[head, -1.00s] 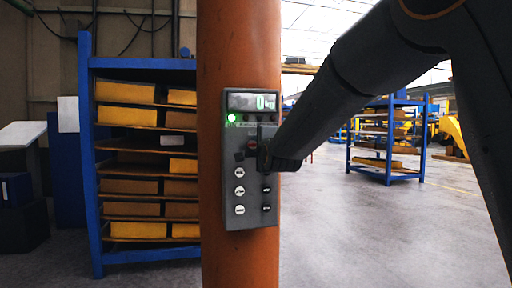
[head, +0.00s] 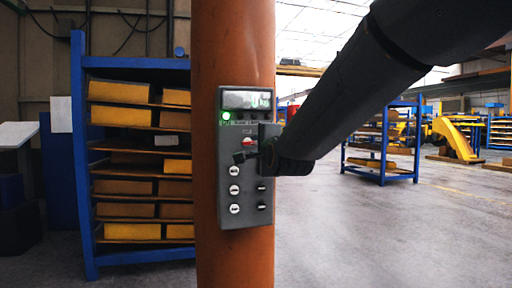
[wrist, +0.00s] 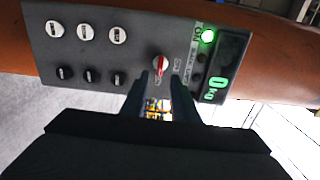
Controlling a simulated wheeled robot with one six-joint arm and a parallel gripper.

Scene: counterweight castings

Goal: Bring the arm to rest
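My gripper (head: 243,157) is in front of a grey control panel (head: 228,208) on an orange post. In the wrist view its two dark fingers (wrist: 160,82) stand apart with a gap between them. A red and white knob (wrist: 160,64) shows just beyond the fingertips; the knob also shows in the head view (head: 247,142), slightly above the fingers. Whether the fingers touch it I cannot tell. A green lamp (wrist: 208,36) is lit beside a display (wrist: 217,88) reading 0 kg.
The orange post (head: 234,40) stands close ahead. A blue rack (head: 80,150) with yellow and brown blocks is behind it at left. Another blue rack (head: 384,175) stands farther back at right. The grey floor (head: 400,240) at right is clear.

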